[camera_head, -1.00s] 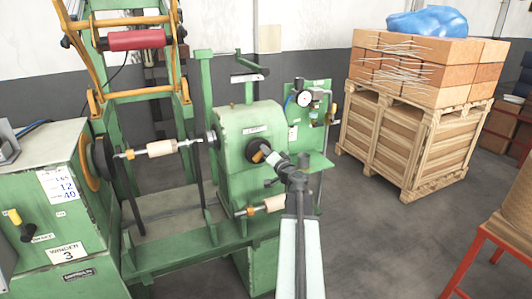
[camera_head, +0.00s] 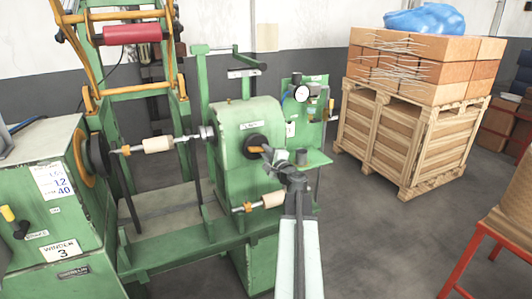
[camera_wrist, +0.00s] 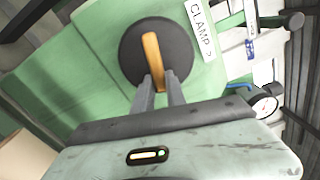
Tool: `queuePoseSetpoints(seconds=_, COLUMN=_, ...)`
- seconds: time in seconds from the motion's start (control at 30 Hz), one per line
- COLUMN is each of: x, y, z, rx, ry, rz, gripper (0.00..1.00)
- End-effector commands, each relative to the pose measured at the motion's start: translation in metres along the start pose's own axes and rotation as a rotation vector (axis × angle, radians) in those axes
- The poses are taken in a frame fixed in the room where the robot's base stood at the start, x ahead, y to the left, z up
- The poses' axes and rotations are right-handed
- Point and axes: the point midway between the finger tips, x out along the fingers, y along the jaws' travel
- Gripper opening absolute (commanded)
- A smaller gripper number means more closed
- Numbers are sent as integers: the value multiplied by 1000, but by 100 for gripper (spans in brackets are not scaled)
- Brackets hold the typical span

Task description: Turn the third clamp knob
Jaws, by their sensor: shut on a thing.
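The clamp knob is a black round disc (camera_wrist: 133,58) with an orange-yellow bar handle (camera_wrist: 152,58) across it, on the face of the green housing (camera_head: 232,125). A white label reading CLAMP (camera_wrist: 201,30), its last character unclear, is beside it in the wrist view. In the head view the black disc (camera_head: 253,141) shows on the housing's right side, with the handle partly hidden by my gripper. My gripper (camera_wrist: 159,80) is shut on the lower end of the bar handle, its two grey fingers on either side of it. In the head view my gripper (camera_head: 272,160) is at the knob.
A wooden spool (camera_head: 273,199) sits low on the machine below my gripper, and another spool (camera_head: 158,145) is on the shaft at left. A dial gauge (camera_head: 301,93) stands behind. Floor between is clear.

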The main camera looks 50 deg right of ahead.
Motion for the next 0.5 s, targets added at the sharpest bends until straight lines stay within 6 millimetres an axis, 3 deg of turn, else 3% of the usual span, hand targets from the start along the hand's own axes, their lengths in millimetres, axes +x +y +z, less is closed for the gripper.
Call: queuePoseSetpoints(seconds=0.5, x=-1, y=14, z=2, rx=484, ry=2, rz=1, gripper=0)
